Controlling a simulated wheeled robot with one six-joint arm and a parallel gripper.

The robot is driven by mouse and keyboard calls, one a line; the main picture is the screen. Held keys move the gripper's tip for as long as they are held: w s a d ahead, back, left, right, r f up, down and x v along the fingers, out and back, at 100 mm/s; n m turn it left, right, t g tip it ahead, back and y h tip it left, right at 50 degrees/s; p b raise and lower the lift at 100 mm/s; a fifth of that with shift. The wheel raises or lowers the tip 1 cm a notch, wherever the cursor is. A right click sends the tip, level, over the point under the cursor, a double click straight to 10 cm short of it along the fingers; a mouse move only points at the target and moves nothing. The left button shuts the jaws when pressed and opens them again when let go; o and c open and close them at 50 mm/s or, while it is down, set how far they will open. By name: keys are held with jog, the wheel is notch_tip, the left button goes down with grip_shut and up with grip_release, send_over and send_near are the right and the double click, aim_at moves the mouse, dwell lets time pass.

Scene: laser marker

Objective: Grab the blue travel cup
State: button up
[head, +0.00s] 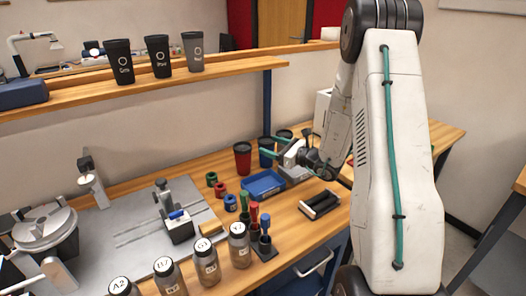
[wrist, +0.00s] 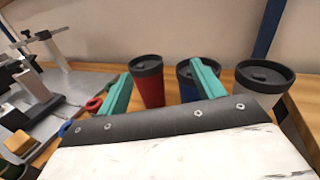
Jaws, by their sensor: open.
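The blue travel cup (wrist: 184,86) has a black lid and stands upright on the wooden table. In the wrist view it is partly hidden behind the right teal finger. It also shows in the head view (head: 265,156), partly covered by my gripper. My gripper (wrist: 160,88) is open and empty, with its two teal fingers apart, and is on the near side of the cups. In the wrist view, the red cup (wrist: 147,88) appears between the fingers, while the blue cup lies behind and beside the right finger.
A grey cup (wrist: 263,84) stands right of the blue one. In the head view, a blue tray (head: 263,184), a black holder (head: 319,204) and several jars lie nearby. A shelf (head: 230,68) with three cups runs above the table's back.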

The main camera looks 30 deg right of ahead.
aim_at(267, 142)
jog(key=d+f, duration=0.1)
jog(key=d+f+m+h, duration=0.1)
jog(key=d+f+m+t+h, duration=0.1)
jog(key=d, duration=0.1)
jog(key=shift+w, duration=0.4)
jog(key=shift+m+h, duration=0.3)
jog(key=shift+h, duration=0.1)
jog(key=x, duration=0.7)
jog(key=shift+w+d+f, duration=0.25)
jog(key=shift+w+f, duration=0.1)
jog(key=shift+w, duration=0.05)
jog(key=c, duration=0.3)
jog(key=shift+r, duration=0.15)
